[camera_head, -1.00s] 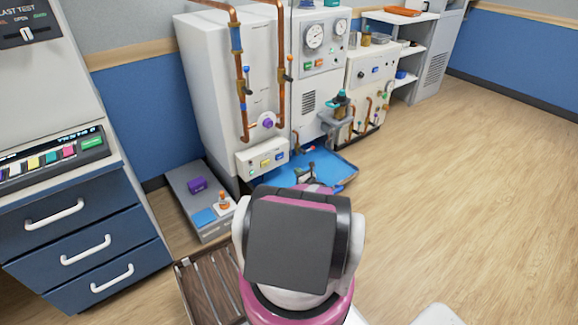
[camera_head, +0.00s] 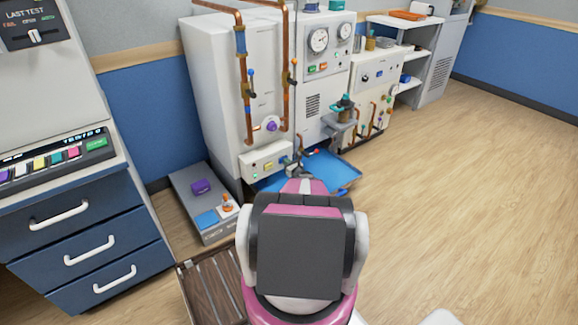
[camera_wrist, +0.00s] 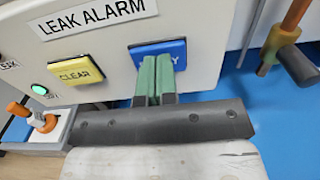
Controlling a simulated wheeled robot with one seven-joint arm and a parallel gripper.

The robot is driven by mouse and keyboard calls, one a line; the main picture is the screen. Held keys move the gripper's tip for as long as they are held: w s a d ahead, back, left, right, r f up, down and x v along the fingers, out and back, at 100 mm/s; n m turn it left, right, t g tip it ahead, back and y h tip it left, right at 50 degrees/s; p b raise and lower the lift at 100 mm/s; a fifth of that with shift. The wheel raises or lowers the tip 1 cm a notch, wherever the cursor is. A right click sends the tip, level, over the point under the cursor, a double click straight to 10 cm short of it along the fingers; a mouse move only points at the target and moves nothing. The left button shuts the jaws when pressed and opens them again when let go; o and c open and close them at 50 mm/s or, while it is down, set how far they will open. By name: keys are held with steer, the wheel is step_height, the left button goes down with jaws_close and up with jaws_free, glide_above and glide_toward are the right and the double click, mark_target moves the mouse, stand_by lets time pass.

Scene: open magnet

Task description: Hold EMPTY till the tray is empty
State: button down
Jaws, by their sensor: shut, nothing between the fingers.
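The blue button (camera_wrist: 158,53) is on the white LEAK ALARM panel (camera_wrist: 100,45) in the wrist view; only the end of its label shows past my fingers. My gripper (camera_wrist: 155,72) is shut and empty, its green fingertips side by side over the button's lower middle. I cannot tell whether they press it in. A yellow CLEAR button (camera_wrist: 75,73) is to the left. In the head view the panel (camera_head: 262,163) is low on the white cabinet, and my arm hides most of the gripper. The blue tray (camera_head: 347,172) lies on the floor beside it, partly hidden; its contents are unclear.
Copper pipes (camera_head: 246,95) run down the cabinet front; one pipe (camera_wrist: 292,18) is right of the panel in the wrist view. A brown slatted rack (camera_head: 212,285) is at lower left. The right floor is clear.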

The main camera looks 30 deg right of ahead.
steer(key=shift+w, duration=0.1)
steer(key=shift+w, duration=1.15)
steer(key=shift+w+d, duration=0.15)
steer(key=shift+w, duration=0.15)
stand_by(1.7)
steer(key=shift+s, duration=0.1)
steer(key=s, duration=1.5)
steer(key=shift+s+d, duration=0.35)
steer(key=shift+s, duration=0.05)
steer(key=shift+a, duration=0.1)
